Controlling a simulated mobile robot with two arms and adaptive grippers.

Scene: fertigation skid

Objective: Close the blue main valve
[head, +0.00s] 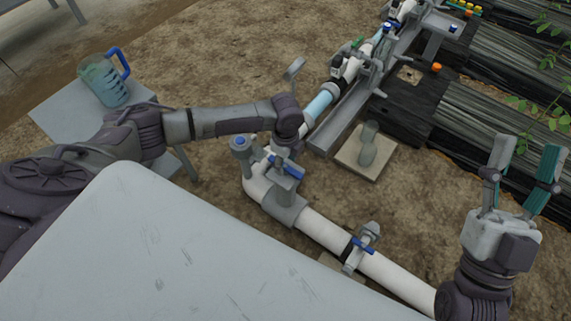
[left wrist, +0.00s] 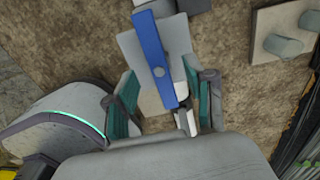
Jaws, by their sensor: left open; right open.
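The blue lever (head: 287,167) of the main valve tops a grey valve body (head: 285,207) on the white pipe (head: 325,231). It lies roughly along the pipe. In the left wrist view the blue lever (left wrist: 155,60) extends up from between the fingers of my left gripper (left wrist: 164,100). That gripper is open, with a teal pad on each side of the lever's near end; contact cannot be told. In the head view my left wrist hangs just above the valve, its fingers not clear. My right gripper (head: 526,146) is open and empty, pointing up at far right, away from the valve.
A smaller blue-handled valve (head: 362,245) sits further along the pipe. A blue-capped fitting (head: 240,146) stands left of the main valve. A blue-handled jug (head: 106,80) rests on a side table (head: 58,113). A stone slab (head: 350,160) holds a grey object.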

